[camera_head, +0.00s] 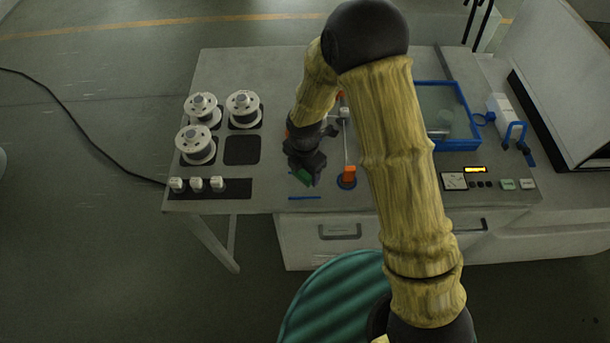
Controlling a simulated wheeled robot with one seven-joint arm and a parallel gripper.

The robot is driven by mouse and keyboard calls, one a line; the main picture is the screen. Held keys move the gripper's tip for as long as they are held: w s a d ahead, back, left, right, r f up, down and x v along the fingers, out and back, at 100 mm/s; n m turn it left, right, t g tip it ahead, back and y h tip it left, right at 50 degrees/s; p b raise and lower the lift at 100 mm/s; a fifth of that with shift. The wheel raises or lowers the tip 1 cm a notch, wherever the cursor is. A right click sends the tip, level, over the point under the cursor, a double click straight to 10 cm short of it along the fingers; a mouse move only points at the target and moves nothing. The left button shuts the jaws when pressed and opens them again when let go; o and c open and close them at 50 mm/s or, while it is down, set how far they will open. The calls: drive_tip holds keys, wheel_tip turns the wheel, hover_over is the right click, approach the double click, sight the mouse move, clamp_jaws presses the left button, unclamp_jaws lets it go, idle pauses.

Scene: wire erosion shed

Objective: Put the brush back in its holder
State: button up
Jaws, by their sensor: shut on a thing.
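My gripper (305,168) is low over the front middle of the grey table (270,75), pointing down. It is shut on a small green thing (302,176), mostly hidden by the jaws; I cannot tell whether this is the brush. A thin blue strip (304,198) lies on the table just in front of it. No brush can be clearly made out elsewhere. A blue ring (484,118) at the right, beside the tray, may be the holder, but I cannot be sure.
White spools (195,146) stand at the left, behind a row of small white pieces (197,184). A blue-rimmed tray (458,147) and a control panel (480,182) are at the right.

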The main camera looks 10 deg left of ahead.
sight(304, 176)
drive_tip(key=shift+f+p, duration=0.45)
drive_tip(key=shift+f, duration=1.3)
drive_tip(key=o, duration=1.2)
drive_tip(key=shift+r, duration=0.15)
wheel_tip(304, 176, up, 11)
drive_tip(key=b, duration=0.2)
drive_tip(key=shift+d+b, duration=0.1)
drive_tip(key=shift+b, duration=0.2)
drive_tip(key=shift+s+r, duration=0.1)
drive_tip(key=shift+r, duration=0.3)
